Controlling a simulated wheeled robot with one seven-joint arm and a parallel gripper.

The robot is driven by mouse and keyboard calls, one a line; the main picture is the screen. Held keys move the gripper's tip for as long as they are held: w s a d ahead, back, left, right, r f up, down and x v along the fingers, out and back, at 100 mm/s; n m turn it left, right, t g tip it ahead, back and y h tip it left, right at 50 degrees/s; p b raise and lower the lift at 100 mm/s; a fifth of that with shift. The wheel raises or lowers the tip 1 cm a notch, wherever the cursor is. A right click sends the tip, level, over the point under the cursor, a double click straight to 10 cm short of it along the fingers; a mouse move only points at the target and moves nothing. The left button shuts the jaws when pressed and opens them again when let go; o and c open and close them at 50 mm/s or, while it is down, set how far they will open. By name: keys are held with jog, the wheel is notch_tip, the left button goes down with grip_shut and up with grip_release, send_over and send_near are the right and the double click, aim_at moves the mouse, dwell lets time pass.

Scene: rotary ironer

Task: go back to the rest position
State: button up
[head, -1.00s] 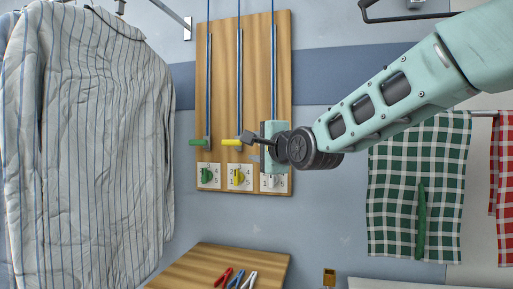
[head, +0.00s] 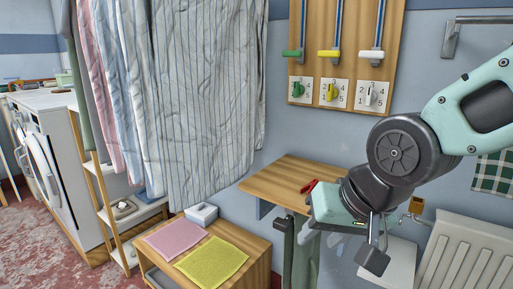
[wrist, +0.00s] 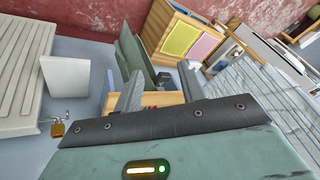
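My gripper (head: 342,242) is in the lower right of the head view, in front of the wall and beside the small wooden shelf. In the wrist view the two fingers of my gripper (wrist: 158,84) stand apart with nothing seen between them but background. It is open and empty. The arm is bent, with the gripper pointing downward, clear of the lever board. My gripper hides part of the shelf's right end.
The lever board (head: 344,75) with green, yellow and white levers is above. The wooden shelf (head: 285,180) holds red-handled pliers (head: 309,187). A radiator (head: 468,255) is at right. Striped garments (head: 205,95) hang at left, above a bench with a yellow cloth (head: 211,261) and a pink cloth (head: 176,238).

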jog(key=s+d+f+n+g+h, duration=0.2)
jog(key=s+f+n, duration=0.15)
jog(key=s, duration=0.35)
jog(key=s+d+f+n+g+h, duration=0.1)
jog(key=s+d+f+n+g, duration=0.2)
jog(key=s, duration=0.5)
notch_tip(320, 180, up, 20)
jog(key=a+p, duration=0.1)
jog(key=p, duration=1.8)
jog(key=shift+w+a+n, duration=0.3)
jog(key=shift+w+n, duration=0.05)
jog(key=shift+w, duration=0.1)
jog(key=shift+f, duration=0.15)
